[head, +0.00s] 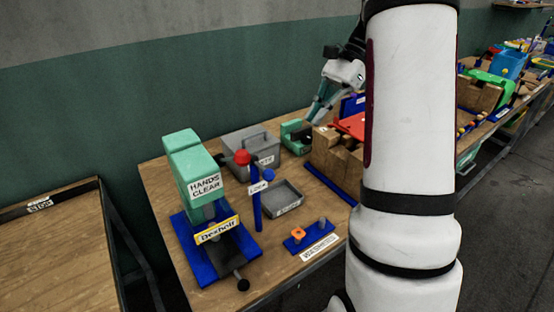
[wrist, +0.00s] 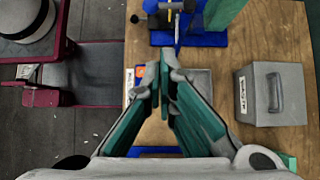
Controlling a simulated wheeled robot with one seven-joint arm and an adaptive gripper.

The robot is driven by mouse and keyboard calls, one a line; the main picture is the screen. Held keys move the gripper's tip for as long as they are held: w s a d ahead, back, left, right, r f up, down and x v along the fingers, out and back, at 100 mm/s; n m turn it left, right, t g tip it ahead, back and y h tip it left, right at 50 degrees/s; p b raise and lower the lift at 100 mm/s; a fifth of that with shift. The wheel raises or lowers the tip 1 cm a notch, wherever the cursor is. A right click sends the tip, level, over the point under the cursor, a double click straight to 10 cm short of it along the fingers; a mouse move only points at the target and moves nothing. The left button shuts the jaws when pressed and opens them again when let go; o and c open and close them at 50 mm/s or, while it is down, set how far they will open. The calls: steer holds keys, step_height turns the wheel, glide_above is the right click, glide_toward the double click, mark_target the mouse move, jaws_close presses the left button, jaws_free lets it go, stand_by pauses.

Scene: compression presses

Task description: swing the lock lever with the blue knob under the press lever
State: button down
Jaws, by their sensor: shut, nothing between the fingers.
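The green press (head: 198,175) marked "HANDS CLEAR" stands on a blue base (head: 190,248) at the table's left end. A red knob (head: 242,157), apparently on the press lever, shows at its right side. The blue knob (head: 268,174) is just right of and below the red one, by an upright blue post (head: 257,210) with a "LOCK" label. My gripper (head: 312,117) is shut and empty, up and right of the knobs, apart from them. In the wrist view my gripper (wrist: 168,62) points toward the press base (wrist: 205,39); the blue knob cannot be made out there.
A grey lidded box (head: 250,150) stands behind the knobs, with a shallow grey tray (head: 283,197) in front. A small blue stand (head: 310,237) with an orange piece (head: 298,233) lies near the front edge. Wooden blocks (head: 335,158) are at right, partly behind my arm.

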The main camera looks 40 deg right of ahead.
mark_target(263, 169)
steer(key=a+r+p+x, duration=0.1)
steer(key=a+p+x, duration=0.1)
steer(key=x, duration=1.1)
steer(key=shift+r+p, duration=0.3)
steer(key=shift+p, duration=0.55)
